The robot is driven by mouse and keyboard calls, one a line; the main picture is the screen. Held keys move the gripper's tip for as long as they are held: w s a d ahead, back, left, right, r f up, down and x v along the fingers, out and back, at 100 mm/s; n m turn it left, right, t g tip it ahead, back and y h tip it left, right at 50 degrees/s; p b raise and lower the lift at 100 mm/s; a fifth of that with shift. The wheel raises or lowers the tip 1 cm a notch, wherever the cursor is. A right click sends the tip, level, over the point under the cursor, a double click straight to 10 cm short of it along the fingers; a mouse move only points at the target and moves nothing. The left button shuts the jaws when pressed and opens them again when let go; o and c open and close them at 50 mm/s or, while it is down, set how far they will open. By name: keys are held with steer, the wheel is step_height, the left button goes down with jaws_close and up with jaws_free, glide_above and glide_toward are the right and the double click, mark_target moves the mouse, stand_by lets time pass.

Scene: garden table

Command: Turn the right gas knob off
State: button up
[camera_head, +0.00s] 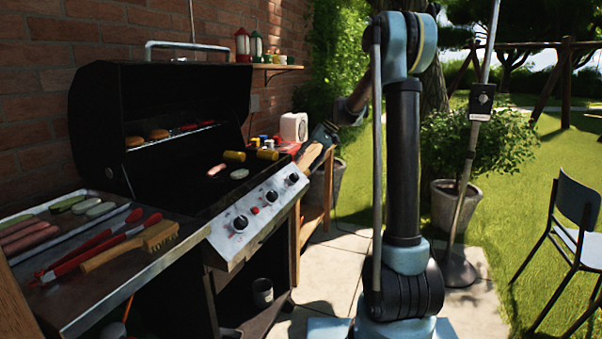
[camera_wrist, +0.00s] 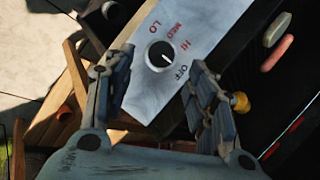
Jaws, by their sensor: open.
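The right gas knob (camera_head: 293,178) is the farthest of the black knobs on the grill's silver front panel (camera_head: 256,232). In the wrist view the knob (camera_wrist: 160,55) lies ahead between my fingers, with LO, MED, HI and OFF printed around it. Its white mark points to the lower right, on the HI and OFF side; it looks nearer OFF, but the exact setting is hard to tell. My gripper (camera_wrist: 160,68) is open and empty, a finger on each side of the knob, with no visible contact. In the head view my gripper is beyond the panel's far end, its fingertips unclear.
The open grill holds corn (camera_head: 235,156), a sausage (camera_head: 217,169) and other food. Red tongs (camera_head: 95,243) and a brush (camera_head: 130,246) lie on the near side shelf. A wooden side table (camera_head: 314,206) stands beyond the grill. Paving is open in front.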

steer(key=v, duration=0.5)
steer(key=shift+d+r, duration=0.25)
steer(key=shift+r, duration=0.05)
steer(key=s+d+t+h, duration=0.15)
steer(key=s+d, duration=0.35)
steer(key=s, duration=0.8)
steer(key=s+d+f+m+h, duration=0.1)
steer(key=s+d+f, duration=0.3)
steer(key=s, duration=0.6)
steer(key=s+d+f+t+h, duration=0.1)
steer(key=s+d+f, duration=0.3)
steer(key=s+f, duration=0.4)
steer(key=s+d+f+m+t+h, duration=0.1)
steer(key=s+d+f+h, duration=0.2)
steer(key=s, duration=0.9)
step_height(320, 180, down, 3)
steer(key=shift+d+f+m, duration=0.1)
steer(key=shift+d+m, duration=0.2)
steer(key=shift+d, duration=0.5)
steer(key=c, duration=0.4)
steer(key=shift+a, duration=0.15)
steer(key=shift+c, duration=0.2)
